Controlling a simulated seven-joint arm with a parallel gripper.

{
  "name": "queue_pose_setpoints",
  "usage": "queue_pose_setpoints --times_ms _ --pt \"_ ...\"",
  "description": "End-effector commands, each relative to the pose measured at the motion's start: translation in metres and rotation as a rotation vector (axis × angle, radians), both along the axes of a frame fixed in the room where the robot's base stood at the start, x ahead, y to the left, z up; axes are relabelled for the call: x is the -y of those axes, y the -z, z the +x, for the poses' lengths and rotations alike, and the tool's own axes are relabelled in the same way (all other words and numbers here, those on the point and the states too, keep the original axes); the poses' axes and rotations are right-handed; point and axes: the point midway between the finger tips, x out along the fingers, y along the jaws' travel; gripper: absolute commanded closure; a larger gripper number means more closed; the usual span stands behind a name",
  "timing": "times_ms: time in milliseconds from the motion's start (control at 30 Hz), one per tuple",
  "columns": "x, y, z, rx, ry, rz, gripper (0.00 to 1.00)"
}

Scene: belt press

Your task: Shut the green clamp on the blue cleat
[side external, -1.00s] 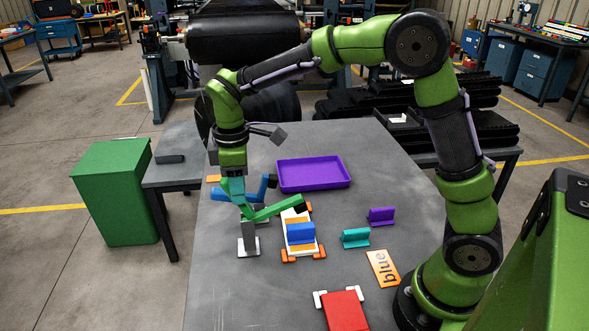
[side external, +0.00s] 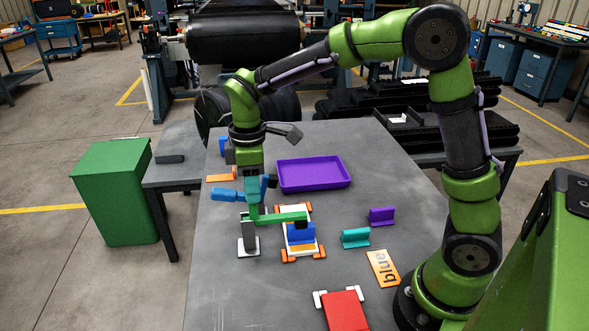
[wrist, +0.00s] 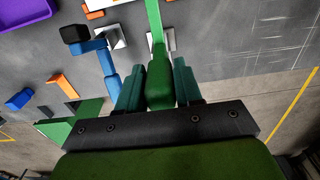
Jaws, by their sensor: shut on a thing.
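The green clamp (side external: 283,217) stands on a white base (side external: 248,247), and its arm lies about level to the right. Its black pad (side external: 302,223) is at the top of the blue cleat (side external: 301,235); I cannot tell whether they touch. The cleat sits on a white and orange carrier (side external: 290,250). My gripper (side external: 255,205) is shut on the green clamp's handle, above its base. In the wrist view the handle (wrist: 160,88) is between my gripper's teal fingers (wrist: 158,72), and the clamp arm (wrist: 154,22) runs up out of frame. The cleat is not visible there.
A blue clamp (side external: 226,195) stands just behind the green one, close to my gripper; it also shows in the wrist view (wrist: 107,60). A purple tray (side external: 313,187) lies behind the carrier. Teal (side external: 355,239) and purple (side external: 382,216) cleats stand at right. The front left table is clear.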

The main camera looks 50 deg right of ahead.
Motion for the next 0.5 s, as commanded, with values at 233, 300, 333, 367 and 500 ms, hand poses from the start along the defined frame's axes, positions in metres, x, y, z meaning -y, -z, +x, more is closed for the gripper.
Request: queue_pose_setpoints --times_ms 233,300,333,367,500 --pt "0.0012 0.0008 -0.002 -0.008 0.002 -0.002 0.55" --pt "0.001 0.0006 -0.0017 -0.006 0.002 -0.002 0.49" --pt "0.001 0.0006 -0.0016 -0.006 0.002 -0.001 0.49" --pt "0.0009 0.0005 -0.0015 -0.006 0.002 -0.001 0.49" --pt "0.0007 0.0003 -0.001 -0.004 0.002 -0.001 0.49"
